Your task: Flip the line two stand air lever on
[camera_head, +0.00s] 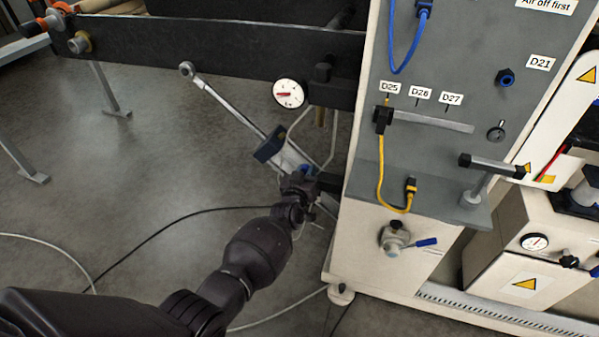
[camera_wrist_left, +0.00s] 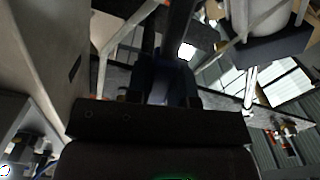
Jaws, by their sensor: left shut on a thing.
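My left gripper (camera_head: 303,178) reaches the lower end of the pale strut (camera_head: 228,103), just left of the grey-and-cream cabinet. It is shut on a small blue lever (camera_head: 305,169), mostly hidden by the fingers. In the left wrist view the gripper (camera_wrist_left: 175,75) points away from the camera, with a dark blue shape between its fingers, too dark to read in detail. The lever's exact angle cannot be told. A second valve with a blue handle (camera_head: 426,242) sits on the cabinet's front, apart from the gripper. My right gripper is not in view.
The cabinet (camera_head: 375,275) stands close on the gripper's right. A black beam (camera_head: 200,45) with a round gauge (camera_head: 288,94) runs above. A yellow cable (camera_head: 380,185) hangs on the panel. Thin hoses lie on the floor (camera_head: 120,190), which is otherwise open at left.

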